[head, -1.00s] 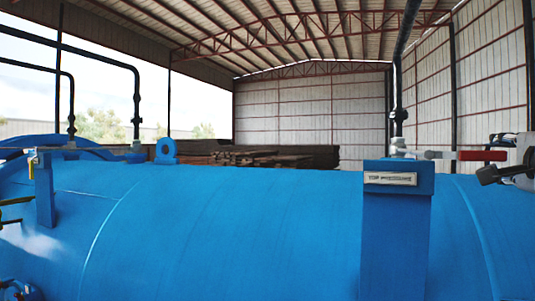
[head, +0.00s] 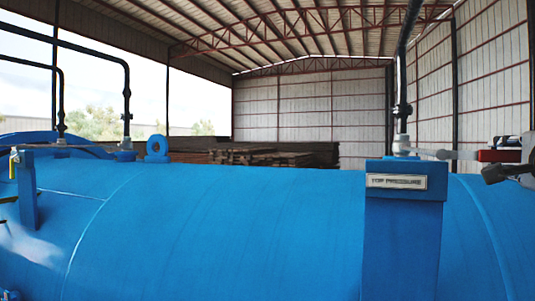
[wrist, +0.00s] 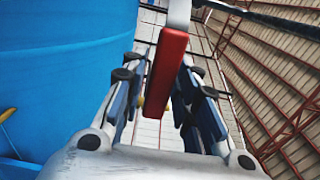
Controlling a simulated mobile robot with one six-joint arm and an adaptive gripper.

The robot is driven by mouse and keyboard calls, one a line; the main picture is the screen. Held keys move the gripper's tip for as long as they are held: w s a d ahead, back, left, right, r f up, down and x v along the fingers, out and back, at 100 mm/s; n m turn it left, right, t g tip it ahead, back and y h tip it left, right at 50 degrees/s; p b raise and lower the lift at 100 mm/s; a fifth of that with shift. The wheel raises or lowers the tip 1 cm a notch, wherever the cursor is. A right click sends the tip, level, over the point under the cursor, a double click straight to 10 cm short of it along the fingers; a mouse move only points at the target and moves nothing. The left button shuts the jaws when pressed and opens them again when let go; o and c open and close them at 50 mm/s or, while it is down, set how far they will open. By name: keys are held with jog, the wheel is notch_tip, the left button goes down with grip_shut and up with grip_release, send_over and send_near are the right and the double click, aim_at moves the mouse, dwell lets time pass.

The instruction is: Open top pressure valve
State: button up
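The top pressure valve has a grey lever with a red handle (head: 497,156), at the right of the head view beside the foot of a dark upright pipe (head: 402,110). A label plate (head: 406,182) on a blue post below it reads "TOP PRESSURE". My gripper (wrist: 163,88) is open, with one finger on each side of the red handle (wrist: 166,68) in the wrist view. In the head view my gripper (head: 503,158) has one finger above and one below the handle. I cannot tell whether either finger touches it.
The large blue autoclave tank (head: 220,225) fills the lower head view. A blue lifting lug (head: 157,149) and another dark pipe (head: 127,100) stand on its left part. A yellow-handled valve (head: 14,164) is at the far left. Stacked timber (head: 270,156) lies behind.

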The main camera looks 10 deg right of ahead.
grip_shut()
dwell(0.5)
